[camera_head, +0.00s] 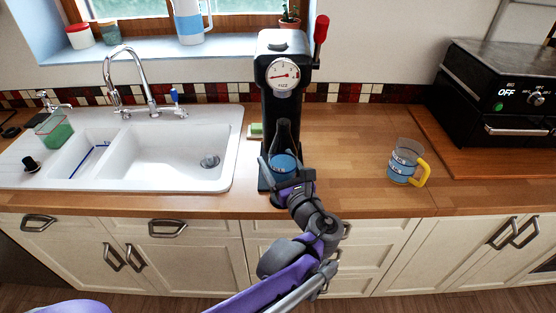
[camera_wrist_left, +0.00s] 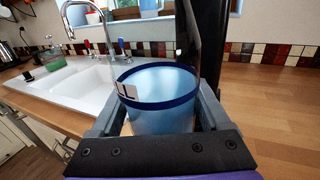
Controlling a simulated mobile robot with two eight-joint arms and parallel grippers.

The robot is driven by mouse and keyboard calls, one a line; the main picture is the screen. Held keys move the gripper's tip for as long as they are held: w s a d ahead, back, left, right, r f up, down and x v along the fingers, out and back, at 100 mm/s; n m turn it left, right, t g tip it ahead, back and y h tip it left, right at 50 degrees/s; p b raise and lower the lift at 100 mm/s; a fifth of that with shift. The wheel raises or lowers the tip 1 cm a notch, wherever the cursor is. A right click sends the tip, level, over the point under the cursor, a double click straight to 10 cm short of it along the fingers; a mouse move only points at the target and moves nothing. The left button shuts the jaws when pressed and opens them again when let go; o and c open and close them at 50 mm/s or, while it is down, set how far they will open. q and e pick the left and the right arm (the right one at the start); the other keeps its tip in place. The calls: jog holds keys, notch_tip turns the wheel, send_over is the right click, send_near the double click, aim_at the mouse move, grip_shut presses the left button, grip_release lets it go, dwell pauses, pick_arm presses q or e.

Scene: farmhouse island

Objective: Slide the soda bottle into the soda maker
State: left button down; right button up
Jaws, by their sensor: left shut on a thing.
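The black soda maker (camera_head: 281,48) stands upright on the wooden counter, with a round red-and-white gauge and a red-topped lever at its right. The soda bottle (camera_head: 285,139) has a dark, narrow neck and blue contents, and is upright in front of the machine's column, below its head. My left gripper (camera_head: 286,176) is shut around the bottle's lower body. In the left wrist view the blue bottle (camera_wrist_left: 160,97) sits between the two fingers of the gripper (camera_wrist_left: 160,108). Whether its bottom touches the machine's base is hidden. My right gripper is not in view.
A white double sink (camera_head: 160,155) with a chrome faucet (camera_head: 137,80) is at the left. A glass mug with a yellow handle (camera_head: 405,160) stands to the right. A black oven (camera_head: 500,95) is farther right. Wooden counter between machine and mug is clear.

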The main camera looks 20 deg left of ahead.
pick_arm(q)
jog(key=shift+f+b, duration=1.15)
jog(key=shift+f, duration=0.7)
jog(key=shift+w+a, duration=0.15)
jog(key=shift+w, duration=0.45)
jog(key=shift+f, duration=0.1)
jog(key=shift+s, duration=0.1)
jog(key=shift+w+a, duration=0.15)
jog(key=shift+w, duration=0.4)
jog(key=shift+w+a, duration=0.15)
jog(key=shift+w, duration=0.4)
jog(key=shift+w+a, duration=0.15)
jog(key=shift+w, duration=0.4)
jog(key=shift+w+a, duration=0.15)
jog(key=shift+w, duration=0.35)
